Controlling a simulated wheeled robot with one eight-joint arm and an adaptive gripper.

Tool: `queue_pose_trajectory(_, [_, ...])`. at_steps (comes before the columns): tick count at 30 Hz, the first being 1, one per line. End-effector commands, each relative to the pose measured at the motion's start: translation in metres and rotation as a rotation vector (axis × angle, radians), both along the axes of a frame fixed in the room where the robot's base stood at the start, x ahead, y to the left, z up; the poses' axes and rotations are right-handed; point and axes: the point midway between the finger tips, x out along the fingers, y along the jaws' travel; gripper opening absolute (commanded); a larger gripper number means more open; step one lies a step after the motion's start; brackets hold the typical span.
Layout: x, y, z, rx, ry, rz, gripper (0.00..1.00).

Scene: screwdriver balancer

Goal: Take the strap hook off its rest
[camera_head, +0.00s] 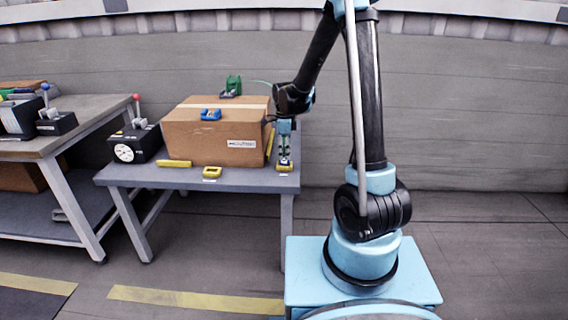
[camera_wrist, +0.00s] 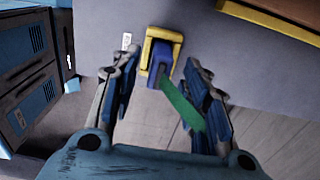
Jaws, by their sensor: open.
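The strap hook (camera_wrist: 163,58) appears as a dark blue piece seated in a yellow rest (camera_wrist: 146,50) near the table's edge in the wrist view. A green strap (camera_wrist: 180,103) runs from it down between my fingers. My gripper (camera_wrist: 160,66) is open, with one finger on each side of the hook and visible space at both sides. In the head view my gripper (camera_head: 285,157) points down over the yellow rest (camera_head: 285,168) at the table's right front corner. The hook itself is mostly hidden there by my fingers.
A cardboard box (camera_head: 205,142) stands on the table (camera_head: 240,183), just left of my gripper, with a blue buckle (camera_head: 210,114) and a green device (camera_head: 232,86) on top. Another yellow piece (camera_head: 212,172) sits at the front edge. A black gauge unit (camera_head: 133,146) stands left.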

Motion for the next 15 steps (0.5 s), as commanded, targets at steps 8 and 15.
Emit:
queue_pose_trajectory(8, [0.001, 0.001, -0.025, 0.0, 0.0, 0.0, 0.42])
queue_pose_trajectory(15, [0.0, 0.001, -0.027, 0.0, 0.0, 0.0, 0.42])
